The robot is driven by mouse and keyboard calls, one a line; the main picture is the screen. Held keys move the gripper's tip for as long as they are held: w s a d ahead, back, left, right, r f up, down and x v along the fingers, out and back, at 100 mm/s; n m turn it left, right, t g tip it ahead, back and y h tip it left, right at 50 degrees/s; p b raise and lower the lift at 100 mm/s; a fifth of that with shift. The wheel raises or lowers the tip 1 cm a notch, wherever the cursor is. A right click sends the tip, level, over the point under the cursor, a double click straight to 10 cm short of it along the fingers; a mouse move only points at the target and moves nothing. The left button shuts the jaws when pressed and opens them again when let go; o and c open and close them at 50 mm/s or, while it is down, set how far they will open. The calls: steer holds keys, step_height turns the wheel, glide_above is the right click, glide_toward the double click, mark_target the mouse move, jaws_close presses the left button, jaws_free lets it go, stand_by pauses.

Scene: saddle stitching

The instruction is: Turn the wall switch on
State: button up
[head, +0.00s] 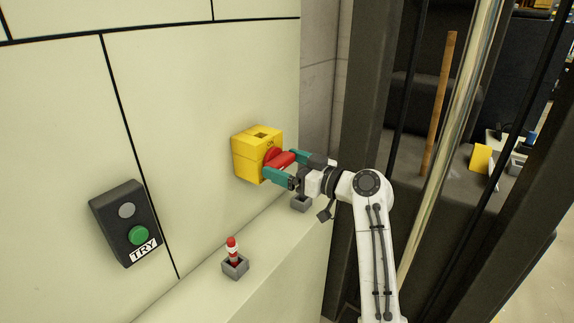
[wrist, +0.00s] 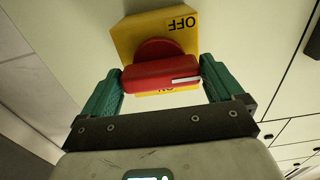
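The wall switch is a yellow box (head: 246,158) on the pale wall, with a red rotary handle (head: 282,160) on its front. In the wrist view the yellow box (wrist: 181,25) shows OFF upside down at the top and a partly hidden ON label below. The red handle (wrist: 160,73) lies roughly crosswise, its white mark towards the right end. My gripper (head: 280,163) is at the switch, its two teal fingers spread wide on either side of the handle. In the wrist view my gripper (wrist: 160,72) has one finger near each handle end; I cannot tell whether they touch it.
A dark push-button box (head: 127,222) with a green button and a TRY label is on the wall to the left. On the ledge (head: 205,292) below stand a red-and-white object in a grey holder (head: 235,268) and another grey holder (head: 301,203). A dark frame (head: 365,120) rises to the right.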

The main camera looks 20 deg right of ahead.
steer(key=c, duration=0.4)
steer(key=shift+o, duration=0.2)
steer(key=shift+m, duration=0.4)
steer(key=m, duration=0.3)
steer(key=m+p, duration=0.2)
steer(key=m, duration=0.2)
steer(key=shift+r+m, duration=0.15)
steer(key=shift+m, duration=0.15)
steer(key=m+p, duration=0.3)
steer(key=m, duration=0.3)
steer(key=shift+d+m+p, duration=0.1)
steer(key=shift+m+p, duration=1.05)
steer(key=shift+m, duration=0.55)
